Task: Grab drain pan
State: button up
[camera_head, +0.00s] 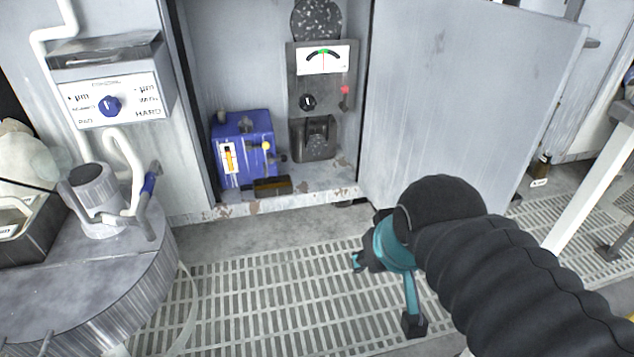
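A small dark, brownish pan (272,186), which looks like the drain pan, sits on the cabinet floor. It is in front of the blue box (244,148), below its yellow-knobbed fittings. My gripper (386,292), teal with black finger pads, is in the lower right, over the floor grating and outside the cabinet. It is apart from the pan, to its right and nearer to me. Its fingers are spread, with nothing seen between them. My black sleeved arm hides part of the gripper.
The open cabinet door (460,100) stands to the right of the opening. A grey meter panel (320,80) is behind the pan. A round platen table (95,275) with a bent pipe (130,165) stands at left. The floor grating (270,290) before the cabinet is clear.

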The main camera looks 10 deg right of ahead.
aim_at(277, 185)
jog(key=z, duration=2.2)
jog(key=k, duration=2.1)
jog(key=u, duration=1.15)
jog(key=i, duration=1.7)
